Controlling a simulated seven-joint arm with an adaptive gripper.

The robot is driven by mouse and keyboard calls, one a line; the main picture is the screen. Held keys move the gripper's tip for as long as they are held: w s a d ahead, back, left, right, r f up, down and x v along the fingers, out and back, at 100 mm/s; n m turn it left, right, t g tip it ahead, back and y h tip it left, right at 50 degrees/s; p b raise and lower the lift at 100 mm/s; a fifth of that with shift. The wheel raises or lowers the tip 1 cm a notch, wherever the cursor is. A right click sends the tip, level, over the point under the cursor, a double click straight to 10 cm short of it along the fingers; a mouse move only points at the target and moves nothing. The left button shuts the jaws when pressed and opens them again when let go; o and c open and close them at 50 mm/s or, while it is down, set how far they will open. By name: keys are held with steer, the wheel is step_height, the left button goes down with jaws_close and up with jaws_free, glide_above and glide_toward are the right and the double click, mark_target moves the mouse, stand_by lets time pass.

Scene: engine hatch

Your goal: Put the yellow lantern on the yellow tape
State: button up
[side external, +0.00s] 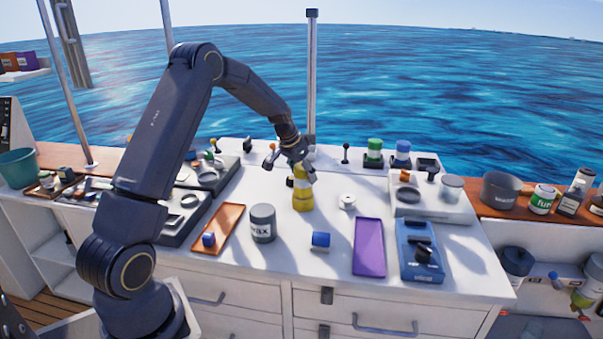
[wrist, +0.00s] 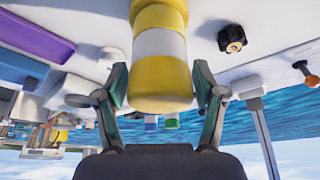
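The yellow lantern (side external: 302,184), a yellow cylinder with a white band, stands upright near the middle of the white worktop. In the wrist view the lantern (wrist: 160,75) fills the space between my two fingers. My gripper (side external: 301,172) is over its upper part, with a finger close on each side; I cannot tell whether they press on it. A yellow ringed part (wrist: 160,18) shows at its lower end. I cannot tell whether this is the yellow tape or the lantern's own base. No separate yellow tape shows elsewhere.
A grey wax can (side external: 262,224), an orange tray (side external: 218,230), a blue block (side external: 320,240) and a purple tray (side external: 369,248) lie in front. A small white round part (side external: 347,202) is just right of the lantern. Green and blue jars (side external: 374,150) stand behind.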

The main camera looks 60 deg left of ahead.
steer(key=shift+o, duration=0.8)
steer(key=shift+r, duration=0.15)
steer(key=a+v, duration=0.1)
steer(key=v, duration=1.1)
steer(key=s+d+r, duration=0.3)
steer(key=d+r, duration=0.1)
steer(key=d, duration=0.4)
steer(key=s+d+r+m, duration=0.1)
steer(key=s+d+r, duration=0.3)
steer(key=s+d, duration=0.45)
steer(key=s+d+f, duration=0.1)
steer(key=s+d, duration=0.3)
steer(key=s, duration=0.3)
steer(key=s+d+f+t, duration=0.1)
steer(key=s+d, duration=0.4)
steer(key=s, duration=0.1)
steer(key=shift+s+d+f+h, duration=0.2)
steer(key=shift+s+f+h, duration=0.1)
steer(key=shift+s+f, duration=0.05)
